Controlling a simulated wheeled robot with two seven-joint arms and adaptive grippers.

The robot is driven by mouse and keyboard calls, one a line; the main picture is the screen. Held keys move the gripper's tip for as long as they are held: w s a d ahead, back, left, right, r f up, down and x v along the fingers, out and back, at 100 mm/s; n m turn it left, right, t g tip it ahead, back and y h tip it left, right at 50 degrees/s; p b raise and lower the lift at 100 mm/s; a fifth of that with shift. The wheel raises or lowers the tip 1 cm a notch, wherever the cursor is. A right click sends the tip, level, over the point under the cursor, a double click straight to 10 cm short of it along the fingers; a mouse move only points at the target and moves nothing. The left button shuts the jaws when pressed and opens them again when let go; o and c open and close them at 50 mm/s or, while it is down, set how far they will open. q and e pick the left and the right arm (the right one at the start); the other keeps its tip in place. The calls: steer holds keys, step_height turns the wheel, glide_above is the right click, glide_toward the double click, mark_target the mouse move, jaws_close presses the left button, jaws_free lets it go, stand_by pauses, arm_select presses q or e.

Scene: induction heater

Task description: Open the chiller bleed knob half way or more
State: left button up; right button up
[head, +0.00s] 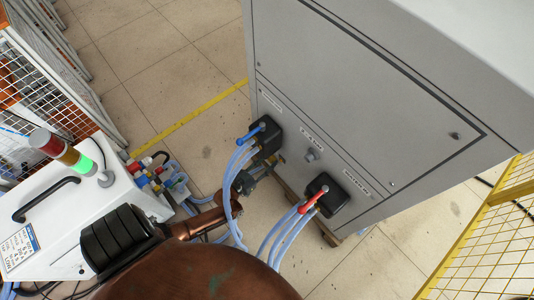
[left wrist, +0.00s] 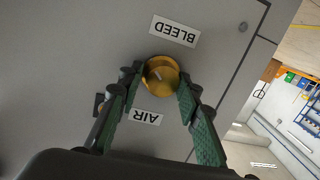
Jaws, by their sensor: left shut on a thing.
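The brass-yellow bleed knob (left wrist: 161,74) is round and sits on the grey chiller panel (left wrist: 70,50) in the left wrist view. A BLEED label (left wrist: 173,29) and an AIR label (left wrist: 145,117) flank it, both upside down in the picture. My left gripper (left wrist: 160,88) has one finger on each side of the knob and is shut on it. In the head view the left gripper (head: 262,170) is low at the chiller's front, below the blue-handled valve. The knob is mostly hidden there. My right gripper is not in view.
A blue-handled valve (head: 251,134) and a red-handled valve (head: 313,200) on the chiller carry pale blue hoses (head: 287,234) close to my left arm. A white machine with a signal lamp (head: 62,152) stands at left. A yellow mesh fence (head: 490,240) stands at right.

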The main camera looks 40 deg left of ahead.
arm_select(q)
steer(key=shift+w+a+r+n, duration=0.15)
steer(key=shift+a+n, duration=0.25)
steer(key=shift+n, duration=0.7)
steer(key=o, duration=1)
steer(key=shift+o, duration=0.4)
steer(key=shift+d, duration=0.15)
steer(key=s, duration=1.2)
steer(key=shift+r, duration=0.45)
steer(key=shift+s, duration=0.1)
